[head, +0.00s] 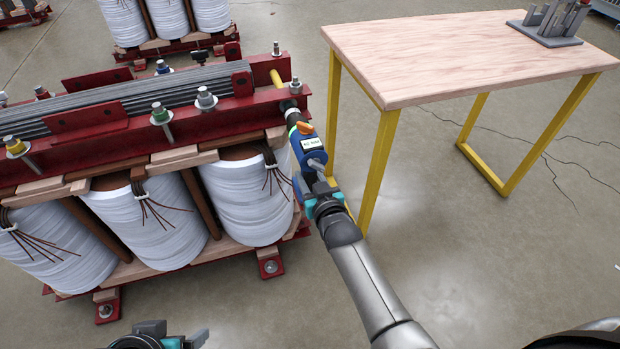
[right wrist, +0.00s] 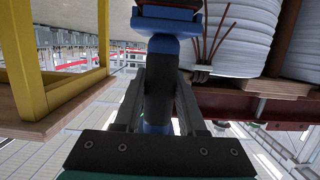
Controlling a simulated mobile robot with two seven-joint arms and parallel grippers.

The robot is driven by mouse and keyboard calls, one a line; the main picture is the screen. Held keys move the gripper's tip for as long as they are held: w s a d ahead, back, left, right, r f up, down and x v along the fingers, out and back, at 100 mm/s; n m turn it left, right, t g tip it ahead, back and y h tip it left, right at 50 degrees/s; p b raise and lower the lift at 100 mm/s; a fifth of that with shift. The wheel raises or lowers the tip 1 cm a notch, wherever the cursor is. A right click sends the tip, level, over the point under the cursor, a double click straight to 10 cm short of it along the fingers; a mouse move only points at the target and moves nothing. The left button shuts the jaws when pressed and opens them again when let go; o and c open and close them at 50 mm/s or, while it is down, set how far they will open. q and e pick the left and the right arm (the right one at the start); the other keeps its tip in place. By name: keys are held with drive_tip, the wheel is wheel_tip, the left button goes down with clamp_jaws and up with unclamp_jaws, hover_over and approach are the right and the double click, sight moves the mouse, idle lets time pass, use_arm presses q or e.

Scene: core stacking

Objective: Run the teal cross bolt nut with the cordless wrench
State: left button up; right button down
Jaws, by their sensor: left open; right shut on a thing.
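The cordless wrench (head: 308,150), blue with an orange part and a white label, is in my right gripper (head: 320,188). The wrench's dark nose points up and left, at the right end of the front red clamp beam (head: 225,120). The nose covers whatever is there, so I cannot tell whether it is seated on a nut. I cannot make out a teal nut for sure; a green-collared bolt (head: 160,113) stands farther left. My left gripper (head: 170,337) is open at the bottom edge, partly cut off.
White coils (head: 245,195) stand under the beam, with loose brown leads. Other bolts have yellow (head: 16,146), grey (head: 206,98) and blue (head: 163,67) collars. A yellow-legged wooden table (head: 460,55) stands right, with a grey holder (head: 545,28). Floor is clear in front.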

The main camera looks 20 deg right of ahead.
sight(312, 182)
drive_tip(key=shift+w+r+b, duration=0.25)
drive_tip(key=shift+w+b, duration=0.1)
drive_tip(key=shift+w, duration=0.65)
drive_tip(key=shift+p, duration=0.5)
idle(1.1)
drive_tip(key=shift+w, duration=0.35)
idle(1.5)
drive_tip(key=shift+w+r, duration=0.15)
drive_tip(key=shift+r, duration=0.15)
idle(1.6)
drive_tip(key=shift+s+f+p, duration=0.15)
drive_tip(key=shift+s+p, duration=0.75)
drive_tip(key=shift+s, duration=0.35)
drive_tip(key=shift+s+d+f+p, duration=0.1)
drive_tip(key=shift+s+p, duration=1)
drive_tip(key=shift+s, duration=0.75)
